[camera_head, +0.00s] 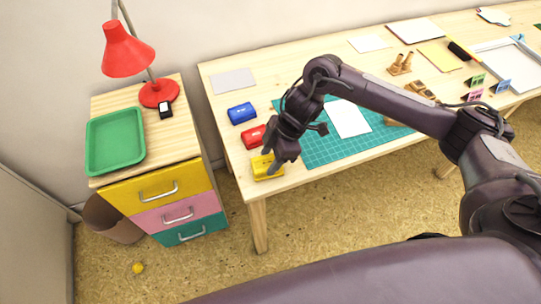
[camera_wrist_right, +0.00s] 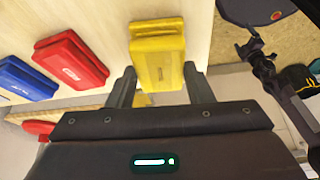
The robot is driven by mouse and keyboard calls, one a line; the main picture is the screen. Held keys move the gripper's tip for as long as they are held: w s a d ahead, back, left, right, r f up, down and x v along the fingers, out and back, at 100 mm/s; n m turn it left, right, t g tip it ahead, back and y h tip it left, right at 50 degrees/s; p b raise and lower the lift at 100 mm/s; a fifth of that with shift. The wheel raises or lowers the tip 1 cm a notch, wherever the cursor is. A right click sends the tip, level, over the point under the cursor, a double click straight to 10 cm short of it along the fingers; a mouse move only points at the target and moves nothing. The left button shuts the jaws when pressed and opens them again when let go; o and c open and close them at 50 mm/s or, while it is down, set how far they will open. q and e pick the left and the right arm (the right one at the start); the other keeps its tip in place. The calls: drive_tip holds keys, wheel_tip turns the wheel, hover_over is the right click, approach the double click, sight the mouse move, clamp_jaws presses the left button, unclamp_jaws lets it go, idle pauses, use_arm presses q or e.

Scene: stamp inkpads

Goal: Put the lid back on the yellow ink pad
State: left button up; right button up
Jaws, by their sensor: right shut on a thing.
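The yellow ink pad (camera_head: 267,168) is at the table's front left corner. In the right wrist view its yellow lid (camera_wrist_right: 160,62) faces the camera, with a second yellow layer (camera_wrist_right: 155,26) showing along its far edge. My right gripper (camera_head: 279,160) is over the pad; in the right wrist view its fingers (camera_wrist_right: 161,85) stand on either side of the lid, shut on it. The lid is on or just over the pad; I cannot tell whether it is fully seated. My left gripper is not in view.
A red ink pad (camera_head: 253,136) and a blue ink pad (camera_head: 241,113) sit in a row behind the yellow one. A green cutting mat (camera_head: 318,152) with white paper (camera_head: 348,118) lies to the right. A drawer unit with a green tray (camera_head: 115,139) stands at left.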

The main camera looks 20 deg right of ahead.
drive_tip(key=shift+p, duration=0.6)
idle(0.7)
drive_tip(key=shift+f, duration=0.5)
idle(1.4)
drive_tip(key=shift+p, duration=0.45)
idle(0.4)
drive_tip(key=o, duration=1)
drive_tip(key=shift+o, duration=0.6)
drive_tip(key=o, duration=0.3)
